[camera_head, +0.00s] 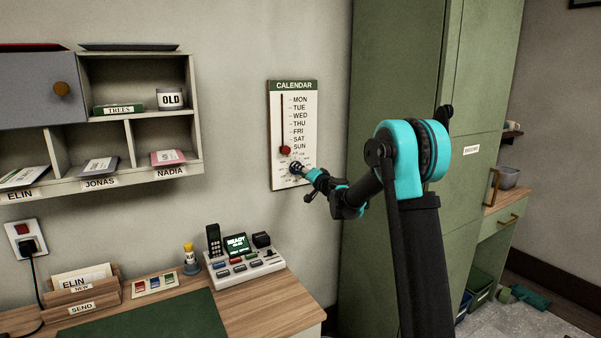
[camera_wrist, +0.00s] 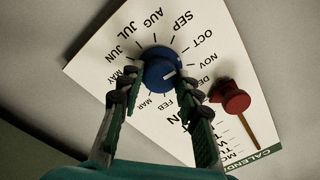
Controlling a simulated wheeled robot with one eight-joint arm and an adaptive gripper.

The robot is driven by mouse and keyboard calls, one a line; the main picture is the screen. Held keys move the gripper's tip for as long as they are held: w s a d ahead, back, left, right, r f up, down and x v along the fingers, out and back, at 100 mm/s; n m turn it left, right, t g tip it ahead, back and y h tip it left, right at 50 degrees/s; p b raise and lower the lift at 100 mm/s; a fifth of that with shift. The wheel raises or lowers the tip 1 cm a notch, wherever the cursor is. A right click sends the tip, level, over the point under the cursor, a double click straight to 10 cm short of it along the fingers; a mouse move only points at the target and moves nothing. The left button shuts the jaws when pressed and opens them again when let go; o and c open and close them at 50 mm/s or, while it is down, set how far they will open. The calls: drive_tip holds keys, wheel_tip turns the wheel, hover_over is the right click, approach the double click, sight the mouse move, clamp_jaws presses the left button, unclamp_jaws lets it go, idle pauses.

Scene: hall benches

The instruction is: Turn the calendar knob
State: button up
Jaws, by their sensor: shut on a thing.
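The calendar board (camera_head: 309,125) hangs on the wall, listing days from MON to SUN. In the wrist view, a ring of month names surrounds the blue calendar knob (camera_wrist: 158,66) on the board (camera_wrist: 105,62). My gripper (camera_head: 299,168) is at the board's lower part. In the wrist view its two fingers (camera_wrist: 160,82) are shut on the knob, one on each side. A short white mark on the knob points roughly toward the NOV and DEC side; its exact month is hard to tell.
A red slider knob (camera_wrist: 231,98) sits close to the right finger; in the head view it is beside SUN (camera_head: 285,149). A green cabinet (camera_head: 385,70) stands right of the board. A desk (camera_head: 262,306) with a button console (camera_head: 243,264) lies below.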

drive_tip(key=m, duration=1)
drive_tip(key=shift+m, duration=0.7)
drive_tip(key=o, duration=1.2)
drive_tip(key=shift+c, duration=0.2)
drive_tip(key=v, duration=1.2)
drive_tip(key=shift+s, duration=0.15)
drive_tip(key=shift+a+f, duration=0.15)
